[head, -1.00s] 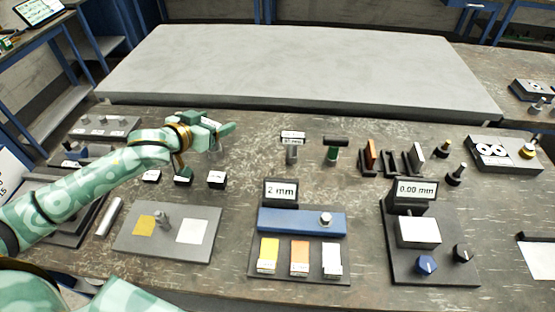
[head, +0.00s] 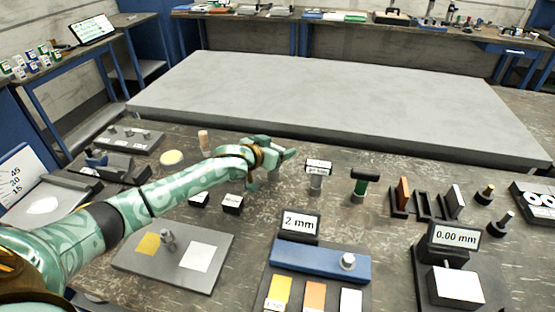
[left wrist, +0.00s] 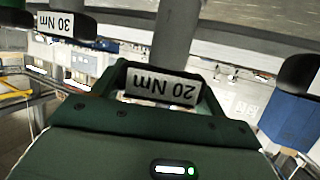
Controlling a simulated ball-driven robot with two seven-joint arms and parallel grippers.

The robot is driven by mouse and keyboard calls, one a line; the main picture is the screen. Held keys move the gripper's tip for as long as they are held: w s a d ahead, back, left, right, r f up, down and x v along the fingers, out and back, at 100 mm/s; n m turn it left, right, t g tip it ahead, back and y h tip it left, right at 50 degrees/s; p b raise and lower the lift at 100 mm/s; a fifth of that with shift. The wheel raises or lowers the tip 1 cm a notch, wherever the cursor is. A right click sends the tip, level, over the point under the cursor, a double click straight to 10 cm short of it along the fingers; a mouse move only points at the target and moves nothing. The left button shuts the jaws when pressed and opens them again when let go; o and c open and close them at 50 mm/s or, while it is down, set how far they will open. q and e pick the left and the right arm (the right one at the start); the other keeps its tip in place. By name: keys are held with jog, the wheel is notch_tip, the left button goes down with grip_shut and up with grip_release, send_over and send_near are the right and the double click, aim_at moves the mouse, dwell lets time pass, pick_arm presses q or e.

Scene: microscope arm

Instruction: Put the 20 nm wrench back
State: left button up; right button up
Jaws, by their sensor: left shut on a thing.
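The 20 Nm wrench (left wrist: 160,88) shows in the left wrist view as an upside-down "20 Nm" label in front of a grey shaft. My left gripper (head: 270,168) is shut on it above the bench, left of the standing wrench with a label plate (head: 318,167). In the head view my gripper largely hides the held wrench. A green-topped T-shaped tool (head: 360,182) stands further right. My right gripper is not in view.
Black blocks with white labels (head: 232,203) sit in front of my left arm. The 2 mm station (head: 320,262) and 0.00 mm gauge (head: 453,240) stand nearer. A raised grey slab (head: 330,95) lies behind. Coloured plates in black holders (head: 403,195) stand at right.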

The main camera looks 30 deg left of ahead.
pick_arm(q)
notch_tip(320, 180, down, 4)
jog(key=shift+w+r+b, duration=0.1)
jog(key=shift+r+b, duration=0.15)
jog(key=shift+b, duration=0.5)
jog(key=shift+r, duration=0.1)
jog(key=o, duration=1.4)
